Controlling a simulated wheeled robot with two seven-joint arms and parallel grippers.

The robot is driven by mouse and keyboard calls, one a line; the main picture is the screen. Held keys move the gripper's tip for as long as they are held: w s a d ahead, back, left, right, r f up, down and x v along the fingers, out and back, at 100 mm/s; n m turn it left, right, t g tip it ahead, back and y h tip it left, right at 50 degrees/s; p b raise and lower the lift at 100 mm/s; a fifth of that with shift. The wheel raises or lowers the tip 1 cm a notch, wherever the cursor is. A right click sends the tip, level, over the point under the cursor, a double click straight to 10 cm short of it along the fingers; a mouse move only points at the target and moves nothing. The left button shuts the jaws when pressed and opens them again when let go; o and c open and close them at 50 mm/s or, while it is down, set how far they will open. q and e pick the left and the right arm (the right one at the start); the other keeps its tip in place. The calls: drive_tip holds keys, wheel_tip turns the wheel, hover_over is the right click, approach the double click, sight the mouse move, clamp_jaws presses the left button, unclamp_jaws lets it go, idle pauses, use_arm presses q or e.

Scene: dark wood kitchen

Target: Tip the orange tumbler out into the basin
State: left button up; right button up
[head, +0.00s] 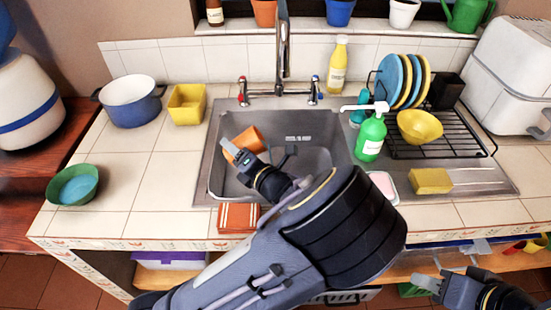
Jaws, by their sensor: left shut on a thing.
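The orange tumbler (249,137) is over the left part of the grey sink basin (318,160), tilted well off upright. My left gripper (238,148) is shut on it, reaching in from the lower right. The gripper hides part of the tumbler, and its inside is not clear to see, so I cannot tell whether anything is in it or coming out. My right gripper (428,284) is low at the bottom right, in front of the counter and away from the basin. Its fingertips are too small to judge.
A tall faucet (283,50) stands behind the basin. A green soap bottle (371,138) and a dish rack (455,140) with plates and a yellow bowl (419,127) stand right of it. A striped orange cloth (238,217) lies at the front edge.

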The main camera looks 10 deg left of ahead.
use_arm(q)
drive_tip(key=shift+r, duration=0.2)
drive_tip(key=shift+r+m+y, duration=0.3)
drive_tip(key=shift+r+m, duration=0.05)
drive_tip(key=shift+m, duration=0.25)
drive_tip(key=shift+r+t, duration=0.1)
drive_tip(key=shift+t, duration=0.2)
drive_tip(key=shift+w+d+m+p, duration=0.25)
drive_tip(key=shift+d+m+p, duration=0.05)
drive_tip(key=shift+m+p, duration=0.3)
drive_tip(key=shift+d+p, duration=0.15)
drive_tip(key=shift+p, duration=0.15)
